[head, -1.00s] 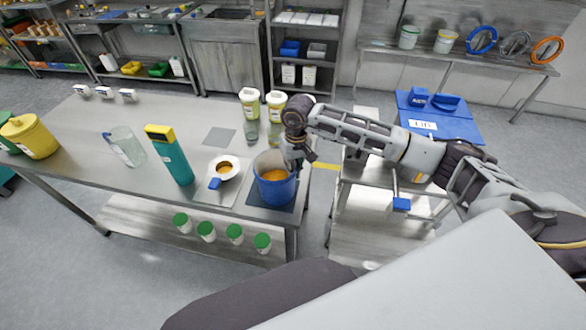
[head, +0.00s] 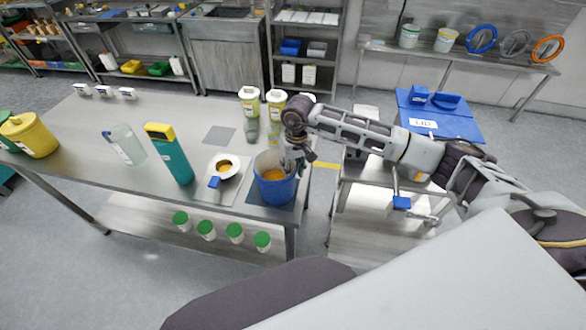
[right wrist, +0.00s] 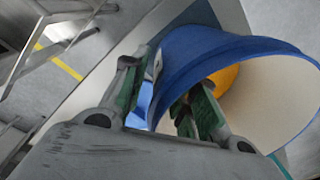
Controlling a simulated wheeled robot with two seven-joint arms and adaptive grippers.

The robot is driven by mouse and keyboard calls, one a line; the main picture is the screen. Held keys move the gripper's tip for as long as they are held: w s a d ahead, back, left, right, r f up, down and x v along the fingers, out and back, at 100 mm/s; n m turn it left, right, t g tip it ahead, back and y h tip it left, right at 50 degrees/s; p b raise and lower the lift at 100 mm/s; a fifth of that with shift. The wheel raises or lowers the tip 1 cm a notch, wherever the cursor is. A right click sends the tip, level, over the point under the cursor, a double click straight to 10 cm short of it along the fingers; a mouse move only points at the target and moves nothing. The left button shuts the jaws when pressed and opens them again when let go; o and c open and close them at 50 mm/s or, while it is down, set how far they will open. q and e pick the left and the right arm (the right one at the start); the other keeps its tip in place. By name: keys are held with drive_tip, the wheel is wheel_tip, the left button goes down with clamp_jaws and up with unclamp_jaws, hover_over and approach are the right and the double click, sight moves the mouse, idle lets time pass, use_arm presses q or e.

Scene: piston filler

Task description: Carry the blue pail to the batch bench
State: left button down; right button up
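The blue pail (head: 275,187), with orange contents, stands upright on a dark square mat (head: 256,194) at the right end of the near steel bench (head: 90,141). My right gripper (head: 294,161) is at the pail's back right rim. In the right wrist view, its two fingers (right wrist: 172,92) are apart and straddle the pail's wall, one outside and one inside; a gap shows between them. The pail's blue rim and pale inside (right wrist: 265,92) fill the right of that view. My left gripper is not in view. No bench is legibly marked as the batch bench.
A white bowl (head: 226,167), teal bottle (head: 170,155), clear jug (head: 126,146) and yellow pail (head: 32,136) share the bench. Lidded jars (head: 275,101) stand behind the pail. A blue mat (head: 455,126) lies on a stand to the right, beyond a floor gap.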

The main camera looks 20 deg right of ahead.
drive_tip(key=shift+r, duration=0.15)
drive_tip(key=shift+r, duration=0.35)
wheel_tip(320, 180, up, 11)
drive_tip(key=b, duration=0.2)
drive_tip(key=shift+d, duration=0.35)
drive_tip(key=shift+r, duration=0.1)
idle(0.7)
